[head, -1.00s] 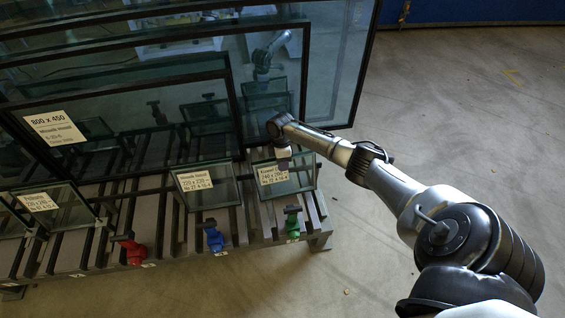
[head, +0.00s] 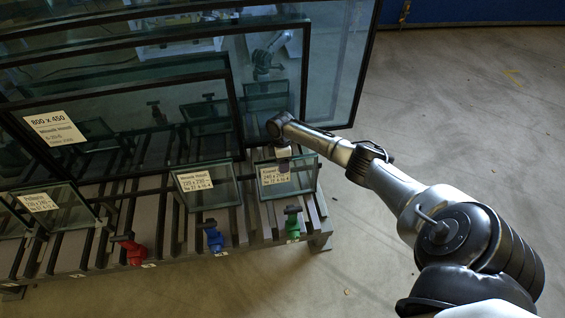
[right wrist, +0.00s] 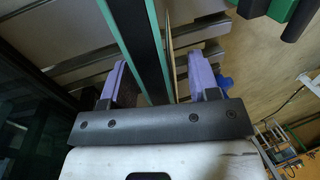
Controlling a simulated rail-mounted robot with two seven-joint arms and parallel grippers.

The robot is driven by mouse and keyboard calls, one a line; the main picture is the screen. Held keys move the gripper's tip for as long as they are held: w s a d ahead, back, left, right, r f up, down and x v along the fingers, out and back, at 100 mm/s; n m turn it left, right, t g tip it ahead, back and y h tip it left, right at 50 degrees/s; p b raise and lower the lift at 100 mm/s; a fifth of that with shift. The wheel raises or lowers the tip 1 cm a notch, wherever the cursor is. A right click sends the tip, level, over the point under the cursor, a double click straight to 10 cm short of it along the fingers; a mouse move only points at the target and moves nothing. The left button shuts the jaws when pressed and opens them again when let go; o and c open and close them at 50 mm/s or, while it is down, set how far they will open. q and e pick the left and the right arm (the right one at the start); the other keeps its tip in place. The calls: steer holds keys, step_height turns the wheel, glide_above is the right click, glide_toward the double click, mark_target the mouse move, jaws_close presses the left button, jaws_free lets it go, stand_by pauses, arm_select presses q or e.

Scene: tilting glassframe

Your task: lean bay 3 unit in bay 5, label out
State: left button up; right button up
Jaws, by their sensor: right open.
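The small right-hand glass unit (head: 300,178) leans on the front of the rack with its pale label (head: 274,175) facing outward. A second small unit (head: 223,190) leans to its left, and a third (head: 65,215) stands at the far left. The bay numbers are too small to read surely. My right gripper (head: 283,153) is at the top edge of the right-hand unit. In the right wrist view its purple fingers (right wrist: 160,82) are spread, one on each side of a glass unit (right wrist: 150,45) with a dark edge, with gaps. My left gripper is out of view.
Large dark-framed panes (head: 335,80) stand behind the small units, with reflections in them. Red (head: 135,252), blue (head: 214,238) and green (head: 292,224) clamps sit along the front of the slatted rack (head: 262,225). The floor to the right is clear.

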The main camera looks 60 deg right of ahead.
steer(key=shift+s+a+f, duration=0.1)
steer(key=shift+s+f, duration=0.05)
steer(key=p+v, duration=0.7)
steer(key=v, duration=0.7)
steer(key=shift+p, duration=0.3)
steer(key=shift+a, duration=0.1)
